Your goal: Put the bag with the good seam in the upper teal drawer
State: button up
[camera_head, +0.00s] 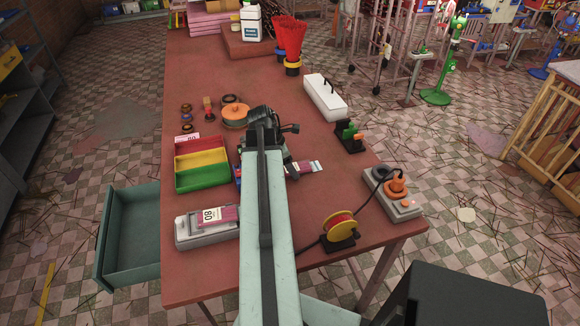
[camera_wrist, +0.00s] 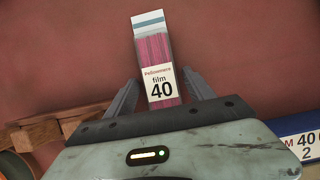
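A flat bag of pink sticks (camera_wrist: 155,52) with a white "film 40" label lies on the table in the wrist view. Its far end has a pale clear strip and a blue band; I cannot judge the seam. My gripper (camera_wrist: 164,82) is open, with one finger on each side of this bag and gaps between. The bag's far end (camera_head: 312,167) shows in the head view, right of my gripper, which my arm mostly hides. Another pink bag marked 80 (camera_head: 210,217) lies on a grey device (camera_head: 190,241). A teal drawer (camera_head: 143,279) stands open at the table's left.
A red, yellow and green tray (camera_head: 203,172) stands near the left table edge. A blue-marked block reading "40 2" (camera_wrist: 302,145) is beside my gripper. Bare tabletop (camera_head: 275,95) lies farther back.

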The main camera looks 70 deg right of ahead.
dwell(0.3)
jog(key=shift+r+p, duration=0.3)
jog(key=p+v, duration=1.1)
jog(key=shift+w+r, duration=0.2)
jog(key=shift+r, duration=0.1)
jog(key=shift+a, duration=0.15)
